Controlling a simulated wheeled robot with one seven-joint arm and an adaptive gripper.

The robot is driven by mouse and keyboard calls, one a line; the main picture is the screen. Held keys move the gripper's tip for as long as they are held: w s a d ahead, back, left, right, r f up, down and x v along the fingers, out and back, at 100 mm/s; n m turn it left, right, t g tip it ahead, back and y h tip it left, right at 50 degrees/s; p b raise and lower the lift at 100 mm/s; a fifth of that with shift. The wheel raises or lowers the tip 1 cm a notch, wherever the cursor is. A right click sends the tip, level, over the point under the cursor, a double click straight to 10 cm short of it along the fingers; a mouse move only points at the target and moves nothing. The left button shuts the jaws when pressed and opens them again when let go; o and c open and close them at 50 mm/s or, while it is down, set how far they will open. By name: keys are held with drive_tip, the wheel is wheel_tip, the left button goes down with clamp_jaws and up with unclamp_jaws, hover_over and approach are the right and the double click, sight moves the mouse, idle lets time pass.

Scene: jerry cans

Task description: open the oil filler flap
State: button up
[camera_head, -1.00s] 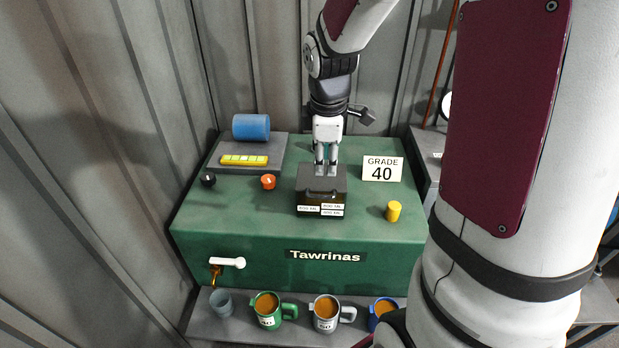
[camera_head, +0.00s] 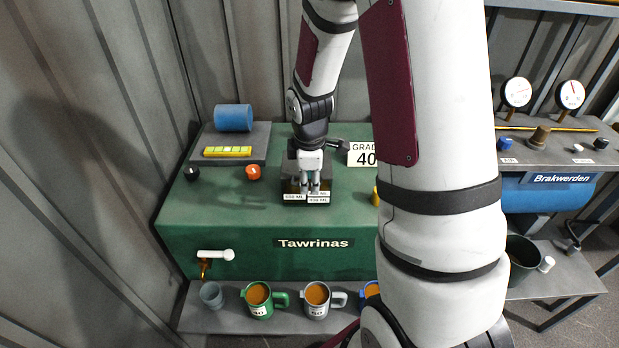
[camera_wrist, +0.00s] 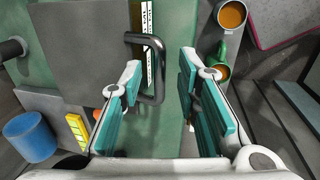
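The dark filler flap (camera_head: 290,167) sits on top of the green Tawrinas machine (camera_head: 215,212), with white labels along its front. In the wrist view the flap (camera_wrist: 85,50) is a flat dark grey plate, and it looks closed. A black bar handle (camera_wrist: 158,72) stands at its front edge. My gripper (camera_head: 307,189) points down at the flap's front and hides part of it. In the wrist view my gripper (camera_wrist: 160,66) is open, with teal-padded fingers either side of the handle. I cannot tell whether either finger touches it.
A blue cylinder (camera_head: 233,118), an orange knob (camera_head: 253,172) and a GRADE 40 sign (camera_head: 362,154) are around the flap. Mugs, including a green one (camera_head: 258,298), stand on the front shelf. My arm hides the machine's right side. Another bench with gauges (camera_head: 517,92) is at right.

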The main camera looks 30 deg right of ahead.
clamp_jaws()
drive_tip(key=shift+r, duration=0.1)
